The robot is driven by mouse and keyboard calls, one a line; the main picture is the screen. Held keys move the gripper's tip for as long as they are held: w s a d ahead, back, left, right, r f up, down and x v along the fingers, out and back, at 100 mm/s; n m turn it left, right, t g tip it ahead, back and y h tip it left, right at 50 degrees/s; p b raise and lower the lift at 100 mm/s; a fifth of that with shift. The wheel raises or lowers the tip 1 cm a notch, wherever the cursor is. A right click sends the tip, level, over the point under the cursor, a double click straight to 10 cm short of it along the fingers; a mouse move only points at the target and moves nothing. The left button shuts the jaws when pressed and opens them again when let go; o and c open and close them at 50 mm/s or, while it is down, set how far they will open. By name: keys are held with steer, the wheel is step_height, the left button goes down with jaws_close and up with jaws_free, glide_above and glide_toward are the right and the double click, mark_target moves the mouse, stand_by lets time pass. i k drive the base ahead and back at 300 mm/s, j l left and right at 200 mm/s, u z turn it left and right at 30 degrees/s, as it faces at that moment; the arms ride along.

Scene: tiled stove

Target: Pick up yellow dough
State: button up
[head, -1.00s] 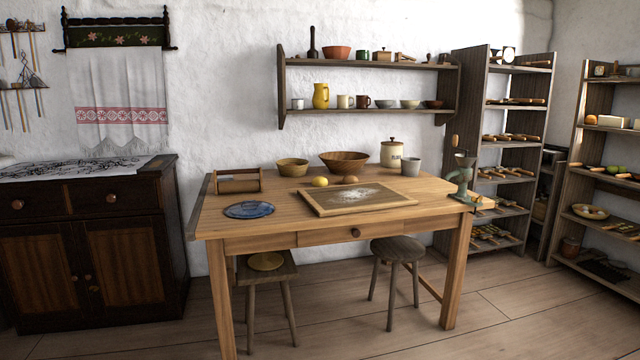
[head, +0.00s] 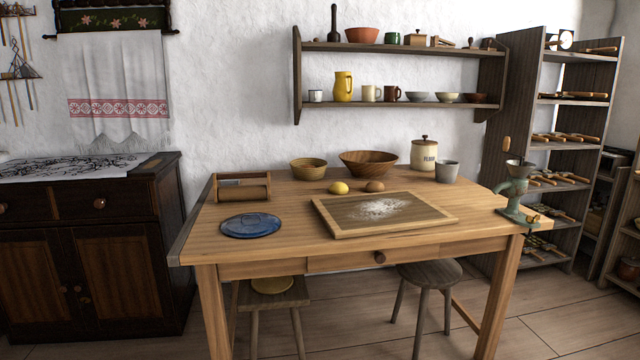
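A small round yellow lump (head: 339,188), which looks like the yellow dough, lies on the wooden table (head: 215,245) behind the framed board. A brown lump (head: 374,186) lies just to its right, close beside it. The floured board (head: 335,216) has white flour on its middle. My gripper is not in view.
On the table stand a wicker bowl (head: 308,169), a wooden bowl (head: 367,164), a flour crock (head: 424,155), a grey cup (head: 447,171), a blue plate (head: 250,226), a wooden box (head: 243,187) and a clamped grinder (head: 518,192). Stools (head: 430,274) stand underneath. Floor shows in front.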

mark_target(339, 188)
steer(key=i+l+u, duration=0.4)
steer(key=i+l, duration=0.4)
steer(key=i, duration=0.15)
steer(key=i+l+u, duration=0.35)
steer(key=i+l, duration=0.5)
steer(key=l, duration=0.2)
steer(key=i+l, duration=0.45)
